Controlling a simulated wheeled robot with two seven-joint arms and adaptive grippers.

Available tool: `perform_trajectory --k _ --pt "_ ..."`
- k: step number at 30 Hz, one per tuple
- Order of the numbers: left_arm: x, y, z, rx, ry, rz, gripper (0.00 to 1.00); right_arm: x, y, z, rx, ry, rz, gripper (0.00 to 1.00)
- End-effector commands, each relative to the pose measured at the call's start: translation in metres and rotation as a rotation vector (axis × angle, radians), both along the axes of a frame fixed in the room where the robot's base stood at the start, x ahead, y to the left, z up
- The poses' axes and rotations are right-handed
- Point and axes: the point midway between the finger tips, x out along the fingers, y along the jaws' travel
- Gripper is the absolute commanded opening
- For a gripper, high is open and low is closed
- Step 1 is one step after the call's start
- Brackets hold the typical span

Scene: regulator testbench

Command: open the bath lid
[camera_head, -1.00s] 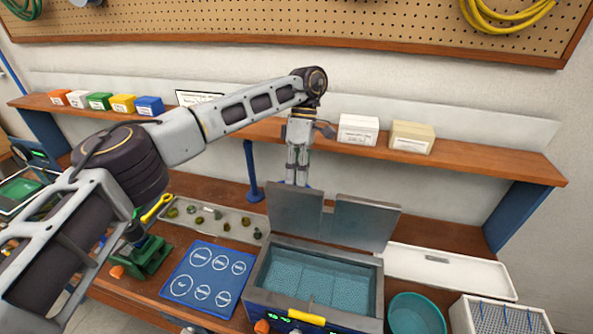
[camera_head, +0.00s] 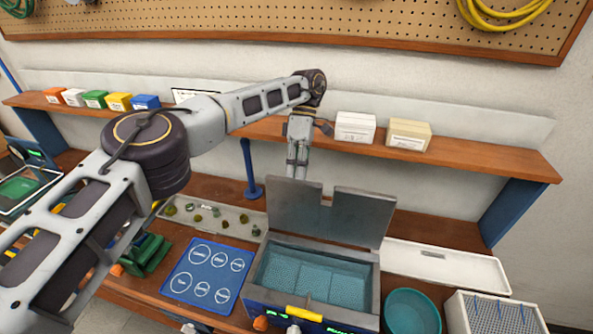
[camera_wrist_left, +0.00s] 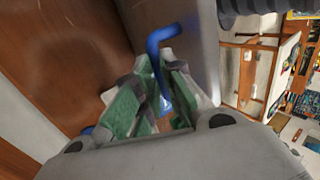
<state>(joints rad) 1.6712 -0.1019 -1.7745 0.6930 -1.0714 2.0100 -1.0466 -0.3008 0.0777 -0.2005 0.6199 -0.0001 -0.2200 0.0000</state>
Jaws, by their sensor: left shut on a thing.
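The bath (camera_head: 317,270) is a grey metal box with teal mesh inside, at the front centre of the bench. Its grey lid (camera_head: 340,222) stands raised at the back edge, with a notch in its upper edge, and the inside of the bath is open to view. My left gripper (camera_head: 297,174) reaches down behind the lid, and its fingertips are hidden there in the head view. In the left wrist view, its green-padded fingers (camera_wrist_left: 160,95) are shut on a blue bent handle (camera_wrist_left: 163,38) beside a grey surface. My right gripper is not in view.
A blue mat (camera_head: 207,272) with circle outlines and a parts tray (camera_head: 212,219) lie left of the bath. A teal bowl (camera_head: 412,312), a white tray (camera_head: 445,265) and a white rack (camera_head: 497,315) are on the right. A shelf (camera_head: 470,160) runs behind the lid.

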Motion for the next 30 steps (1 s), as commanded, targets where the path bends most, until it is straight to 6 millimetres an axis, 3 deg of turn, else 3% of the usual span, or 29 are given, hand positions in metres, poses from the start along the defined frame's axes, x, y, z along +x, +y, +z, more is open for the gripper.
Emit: perform_trajectory --k 1,8,9,14,30 --pt "-0.009 -0.004 -0.020 0.008 0.025 -0.017 0.00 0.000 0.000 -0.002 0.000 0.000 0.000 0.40" --pt "-0.009 -0.003 -0.020 0.009 0.024 -0.016 0.00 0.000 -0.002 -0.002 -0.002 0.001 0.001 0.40" --pt "-0.009 -0.003 -0.020 0.010 0.025 -0.016 0.15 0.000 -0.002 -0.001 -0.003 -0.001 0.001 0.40" --pt "-0.007 -0.002 -0.018 0.009 0.023 -0.012 0.34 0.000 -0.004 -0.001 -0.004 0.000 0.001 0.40" --pt "-0.005 0.000 -0.008 0.009 0.020 -0.006 0.34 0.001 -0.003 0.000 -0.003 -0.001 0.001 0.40"
